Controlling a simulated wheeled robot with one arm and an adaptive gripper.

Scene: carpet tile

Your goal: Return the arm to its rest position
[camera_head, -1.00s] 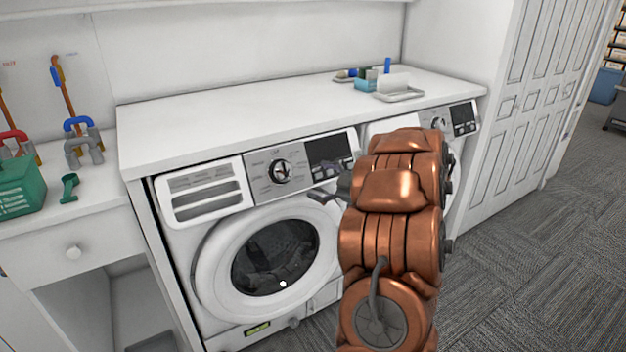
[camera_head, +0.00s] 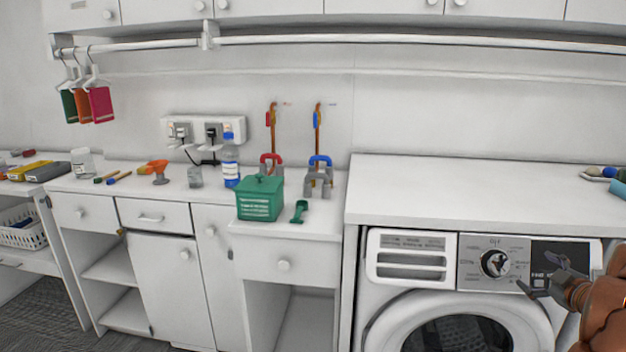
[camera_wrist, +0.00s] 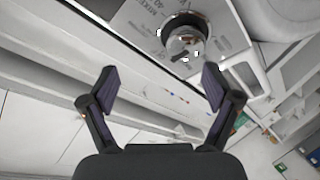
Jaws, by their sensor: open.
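My gripper (camera_head: 548,277) is at the right edge of the head view, in front of the washing machine's control panel (camera_head: 506,265). Its two dark fingers stand apart with nothing between them. In the wrist view my gripper (camera_wrist: 158,88) is also open and empty, and the machine's round knob (camera_wrist: 184,40) shows beyond the fingertips. My copper-coloured arm is mostly cut off by the right edge of the head view. I cannot tell the exact gap between the fingers and the panel.
A white worktop (camera_head: 450,190) runs above the washing machine. To its left, a lower counter holds a green box (camera_head: 260,200), a green scoop (camera_head: 299,212) and a bottle (camera_head: 230,165). Cabinets and a hanging rail (camera_head: 400,42) line the wall.

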